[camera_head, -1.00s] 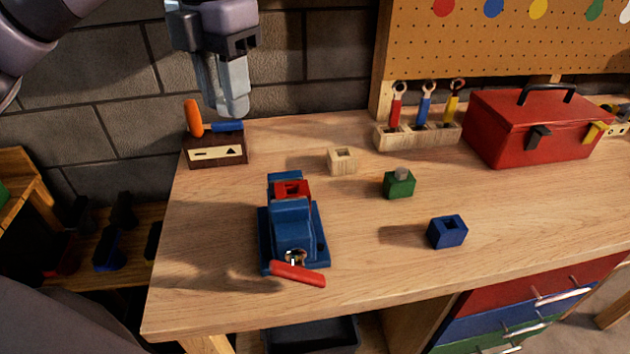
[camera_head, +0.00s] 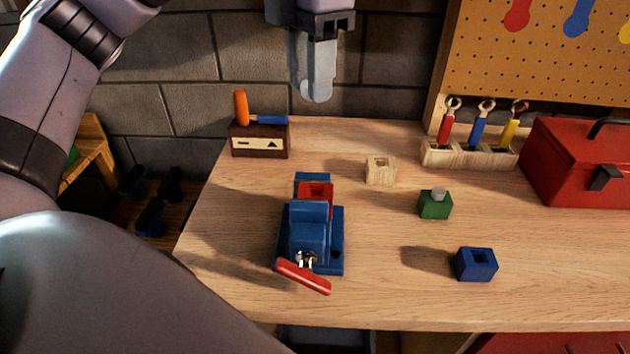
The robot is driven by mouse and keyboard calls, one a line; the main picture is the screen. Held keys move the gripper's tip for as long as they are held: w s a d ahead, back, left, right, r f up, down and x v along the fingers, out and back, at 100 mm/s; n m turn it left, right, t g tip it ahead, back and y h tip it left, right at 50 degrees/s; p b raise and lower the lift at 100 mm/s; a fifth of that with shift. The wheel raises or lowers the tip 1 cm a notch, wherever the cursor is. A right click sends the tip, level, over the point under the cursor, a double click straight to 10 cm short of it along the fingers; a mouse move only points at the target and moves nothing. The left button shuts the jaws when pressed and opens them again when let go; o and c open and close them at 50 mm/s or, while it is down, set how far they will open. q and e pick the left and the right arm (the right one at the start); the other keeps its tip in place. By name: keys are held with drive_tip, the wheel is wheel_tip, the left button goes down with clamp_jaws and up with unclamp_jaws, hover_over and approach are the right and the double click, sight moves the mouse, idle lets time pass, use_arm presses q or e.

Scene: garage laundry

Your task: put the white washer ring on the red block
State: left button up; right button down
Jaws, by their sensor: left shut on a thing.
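The red block (camera_head: 317,189) sits clamped in the blue vise (camera_head: 309,237) on the workbench, with a dark opening in its top. My left gripper (camera_head: 315,82) is at the top of the view, above and beyond the red block and apart from it. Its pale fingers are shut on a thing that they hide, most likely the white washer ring. I see no white washer ring elsewhere. My right gripper is not in view.
Loose blocks stand on the bench (camera_head: 370,290): a wooden one (camera_head: 380,171), a green one with a grey knob (camera_head: 435,206), a blue one (camera_head: 476,265). A tool rack (camera_head: 470,156) and red toolbox (camera_head: 580,165) stand back right.

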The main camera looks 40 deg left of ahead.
use_arm(q)
drive_tip(key=shift+f+b, duration=1.35)
drive_tip(key=shift+f, duration=6.8)
drive_tip(key=shift+f, duration=0.15)
drive_tip(key=o, duration=1)
